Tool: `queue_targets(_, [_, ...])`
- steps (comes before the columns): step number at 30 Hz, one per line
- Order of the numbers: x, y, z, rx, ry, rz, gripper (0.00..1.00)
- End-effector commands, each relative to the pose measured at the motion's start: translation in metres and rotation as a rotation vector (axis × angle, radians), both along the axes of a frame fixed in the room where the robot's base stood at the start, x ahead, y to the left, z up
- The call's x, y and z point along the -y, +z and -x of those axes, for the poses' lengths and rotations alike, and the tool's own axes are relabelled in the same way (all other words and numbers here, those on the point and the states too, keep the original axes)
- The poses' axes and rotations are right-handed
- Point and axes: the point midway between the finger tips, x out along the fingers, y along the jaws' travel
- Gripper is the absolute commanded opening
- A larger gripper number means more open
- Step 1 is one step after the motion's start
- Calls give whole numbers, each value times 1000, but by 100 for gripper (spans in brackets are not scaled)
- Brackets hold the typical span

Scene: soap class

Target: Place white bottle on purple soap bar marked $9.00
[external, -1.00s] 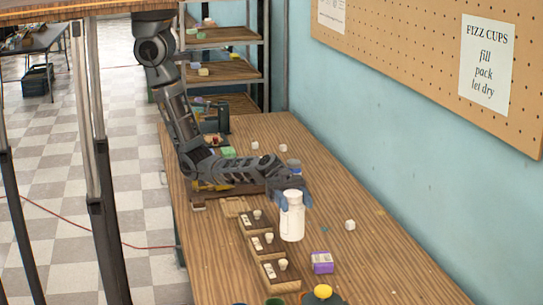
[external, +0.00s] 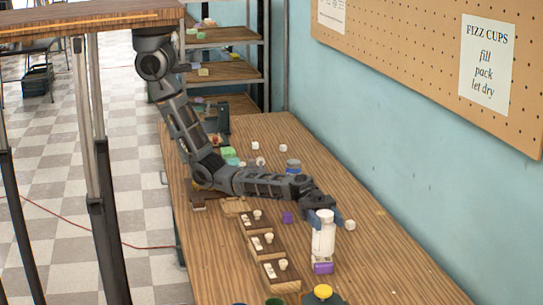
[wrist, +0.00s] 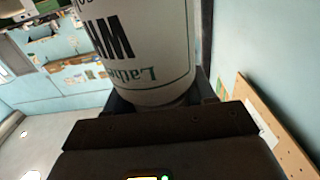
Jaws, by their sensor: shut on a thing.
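My gripper (external: 325,221) is shut around the upper part of the white bottle (external: 323,240), which stands upright. In the wrist view the bottle (wrist: 145,45) fills the top middle, with dark and green print on its label. A purple soap bar (external: 322,268) shows directly below the bottle's base in the external view. The bottle hides most of the bar's top, and I cannot tell whether the two touch. The price on the bar is too small to read. A second purple block (external: 287,217) lies further back, left of the gripper.
Several dark trays with small white pieces, one being the nearest tray (external: 280,271), stand left of the bottle. A yellow-topped item (external: 323,292) is close in front. The table's right side is mostly clear.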

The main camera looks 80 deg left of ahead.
Motion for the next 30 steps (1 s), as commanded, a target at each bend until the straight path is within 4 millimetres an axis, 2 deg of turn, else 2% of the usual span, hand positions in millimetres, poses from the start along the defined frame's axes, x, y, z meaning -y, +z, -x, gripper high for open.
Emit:
queue_targets(1, [0, -9, 0, -1, 0, 0, 14])
queue_targets(4, [0, -17, 0, 0, 1, 1, 14])
queue_targets(16, [0, -20, 0, 1, 1, 0, 14])
queue_targets(17, [0, -20, 0, 1, 1, 0, 57])
queue_targets(24, [0, -20, 0, 1, 1, 0, 80])
queue_targets(30, [0, -20, 0, 1, 1, 0, 80])
